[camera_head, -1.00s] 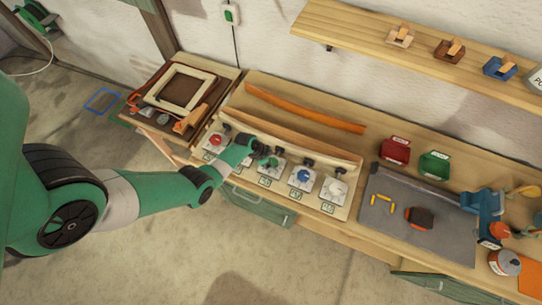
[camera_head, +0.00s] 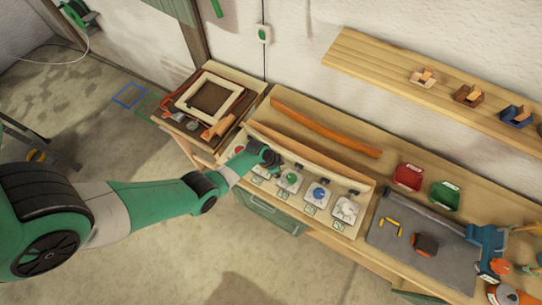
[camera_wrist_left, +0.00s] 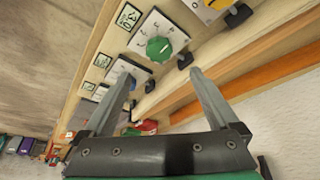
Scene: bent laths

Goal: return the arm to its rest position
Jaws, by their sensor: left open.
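My left arm (camera_head: 150,202) reaches in from the left in the head view. Its gripper (camera_head: 272,160) is above the row of dial plates along the front of the bench, between the red knob (camera_head: 238,150) and the green knob (camera_head: 292,178). In the left wrist view, the gripper (camera_wrist_left: 160,75) has its two fingers spread apart with nothing held between them. The green knob (camera_wrist_left: 159,49) shows past the fingertips, apart from them. My right gripper is not in view.
A curved pale lath (camera_head: 310,158) stands just behind the dials, with an orange lath (camera_head: 325,128) behind it. A blue knob (camera_head: 320,193) and a white knob (camera_head: 346,210) are to the right. A wooden frame (camera_head: 209,97) lies left. The floor in front is open.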

